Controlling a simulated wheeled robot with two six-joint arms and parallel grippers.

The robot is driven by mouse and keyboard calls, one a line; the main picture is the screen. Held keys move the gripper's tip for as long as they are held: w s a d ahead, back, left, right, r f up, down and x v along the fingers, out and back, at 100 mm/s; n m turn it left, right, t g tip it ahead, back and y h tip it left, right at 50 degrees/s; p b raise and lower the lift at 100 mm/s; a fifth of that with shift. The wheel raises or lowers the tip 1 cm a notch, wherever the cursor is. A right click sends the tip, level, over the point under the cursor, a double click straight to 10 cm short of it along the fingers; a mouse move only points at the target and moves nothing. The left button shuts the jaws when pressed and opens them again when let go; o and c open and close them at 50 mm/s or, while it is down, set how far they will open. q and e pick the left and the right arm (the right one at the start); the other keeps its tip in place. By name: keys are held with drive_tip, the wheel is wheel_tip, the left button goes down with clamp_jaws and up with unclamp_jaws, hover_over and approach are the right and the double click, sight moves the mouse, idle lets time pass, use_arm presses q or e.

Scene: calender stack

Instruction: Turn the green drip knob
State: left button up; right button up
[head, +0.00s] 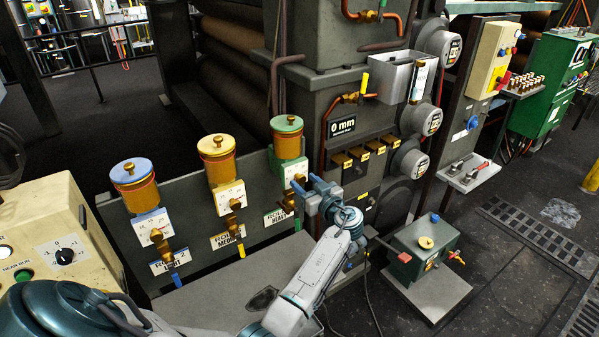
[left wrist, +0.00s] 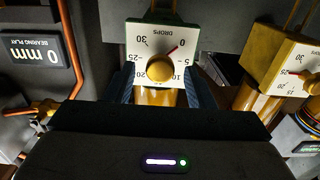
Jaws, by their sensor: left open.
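The green-topped oiler (head: 287,138) is the rightmost of three on the grey panel, above a label partly reading HEAVY. Its white drip dial (head: 296,172) is partly behind my left gripper (head: 316,196). In the left wrist view the dial plate (left wrist: 135,40) reads DROPS, with a round brass knob (left wrist: 160,68) at its middle. A red pointer runs from the knob towards the upper right, close to the 0 mark. My left gripper (left wrist: 160,88) is open, with one dark finger on each side of the knob. I cannot tell whether they touch it. My right gripper is out of view.
The yellow-topped oiler (head: 217,160) and blue-topped oiler (head: 135,185) stand to the left; a neighbouring dial (left wrist: 300,70) is close in the wrist view. A 0 mm sign (head: 342,127) and copper piping (head: 322,140) are just right of the green oiler.

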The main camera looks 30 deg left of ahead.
use_arm(q)
drive_tip(key=shift+w+a, duration=0.1)
drive_tip(key=shift+a, duration=0.1)
drive_tip(key=shift+d, duration=0.1)
drive_tip(key=shift+d+r, duration=0.1)
drive_tip(key=shift+c, duration=1.1)
drive_tip(key=c, duration=0.7)
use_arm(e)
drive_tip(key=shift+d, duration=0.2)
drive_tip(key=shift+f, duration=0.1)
